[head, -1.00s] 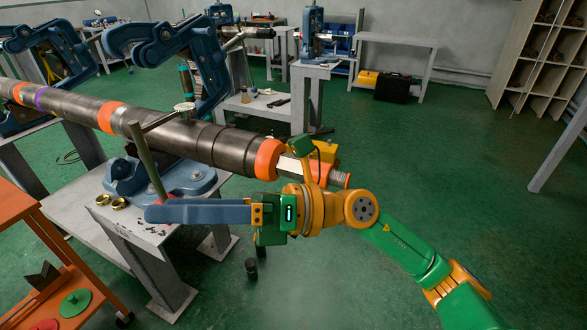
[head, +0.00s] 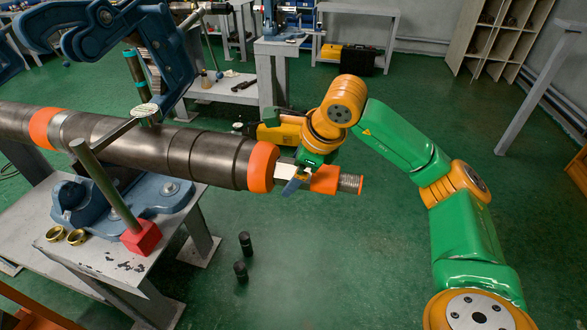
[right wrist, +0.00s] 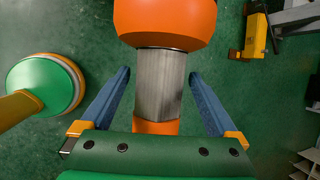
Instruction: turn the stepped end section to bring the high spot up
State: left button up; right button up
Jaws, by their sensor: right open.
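The dark pipe's stepped end section (head: 205,155) ends in an orange collar (head: 263,167), a bare flat-sided metal length (head: 285,172), an orange sleeve (head: 325,180) and a threaded tip (head: 350,184). My right gripper (head: 291,185) is over the flat-sided length. In the right wrist view, its two blue fingers (right wrist: 159,73) are spread on either side of that metal (right wrist: 158,85), with a gap on both sides. A dial gauge (head: 145,113) sits over the pipe on an arm from a post with a red base (head: 142,237). My left gripper is not in view.
A blue pipe vise (head: 160,55) stands over the pipe, its blue base (head: 150,195) on a grey table (head: 120,265). Two brass rings (head: 65,236) lie there. Floor right of the pipe tip is clear.

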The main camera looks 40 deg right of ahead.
jog(key=shift+s, duration=0.1)
jog(key=c, duration=1.4)
jog(key=shift+a+f+t+h+b, duration=0.15)
jog(key=shift+t+h+b, duration=0.35)
jog(key=shift+b, duration=0.55)
jog(key=t+h+b, duration=0.1)
jog(key=b, duration=0.1)
jog(key=n+t+h+b, duration=0.1)
jog(key=b, duration=0.2)
jog(key=t+h+b, duration=0.1)
jog(key=t+b, duration=0.1)
jog(key=b, duration=0.1)
jog(key=shift+s+a+f+n+h, duration=0.2)
jog(key=shift+s+f+n+h, duration=0.1)
jog(key=shift+h, duration=0.1)
jog(key=shift+r+t+b, duration=0.1)
jog(key=shift+t+b, duration=0.2)
jog(key=shift+b, duration=0.1)
jog(key=shift+t+h, duration=0.3)
jog(key=shift+h, duration=0.2)
jog(key=shift+r, duration=0.1)
